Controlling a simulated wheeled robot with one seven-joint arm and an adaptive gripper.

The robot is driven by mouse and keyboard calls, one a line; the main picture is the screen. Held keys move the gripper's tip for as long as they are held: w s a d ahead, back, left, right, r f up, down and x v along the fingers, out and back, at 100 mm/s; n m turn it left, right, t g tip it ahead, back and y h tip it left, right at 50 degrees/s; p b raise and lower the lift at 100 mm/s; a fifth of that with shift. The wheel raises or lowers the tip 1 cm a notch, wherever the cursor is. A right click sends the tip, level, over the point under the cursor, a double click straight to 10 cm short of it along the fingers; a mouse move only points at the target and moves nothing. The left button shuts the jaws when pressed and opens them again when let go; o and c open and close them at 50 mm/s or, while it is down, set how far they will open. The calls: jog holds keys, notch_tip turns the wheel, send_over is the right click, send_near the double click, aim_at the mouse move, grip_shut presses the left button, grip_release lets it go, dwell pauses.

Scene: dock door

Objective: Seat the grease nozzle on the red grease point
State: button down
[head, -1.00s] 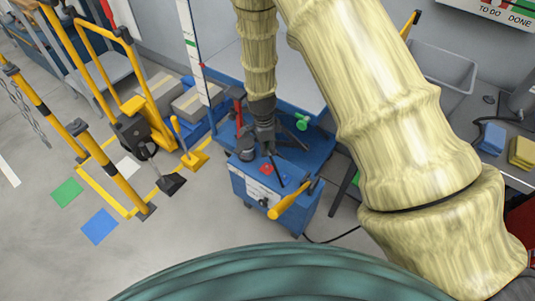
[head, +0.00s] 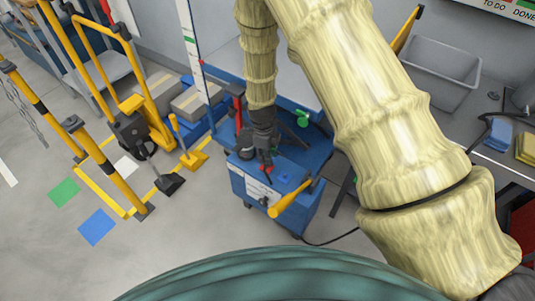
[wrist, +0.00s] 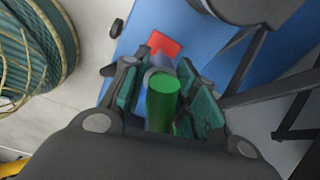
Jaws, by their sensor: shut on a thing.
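My gripper (wrist: 165,100) is shut on a green cylinder with a grey front part, which I take for the grease nozzle (wrist: 163,101). The red grease point shows in the wrist view as a flat red patch (wrist: 165,43) on a blue surface, just beyond the grey part. In the head view my gripper (head: 263,156) is above the blue cart's front top, right by the red patch (head: 266,169). The nozzle is hidden there by my gripper. I cannot tell whether the nozzle touches the red patch.
The blue cart (head: 250,187) has a yellow handle (head: 289,199) at its front right and a green knob (head: 303,119) farther back. Dark bars stand right of my gripper in the wrist view. Yellow posts (head: 108,167) stand on the floor to the left.

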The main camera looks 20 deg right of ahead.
jog(key=shift+f+b, duration=0.9)
jog(key=shift+f, duration=0.7)
jog(key=shift+p, duration=0.45)
jog(key=shift+f, duration=0.6)
dwell(0.8)
jog(key=c, duration=1.4)
grip_release()
jog(key=shift+r, duration=0.1)
jog(key=shift+w+a+r+p, duration=0.1)
jog(key=shift+a+r+p, duration=0.05)
jog(key=shift+r+p, duration=1.4)
jog(key=shift+w+a+r+p, duration=0.15)
jog(key=shift+r+p, duration=0.85)
jog(key=shift+r, duration=1.05)
jog(key=shift+s+a+r+p, duration=0.1)
jog(key=shift+a+r+p, duration=0.05)
jog(key=shift+r+p, duration=1.4)
jog(key=shift+r, duration=0.3)
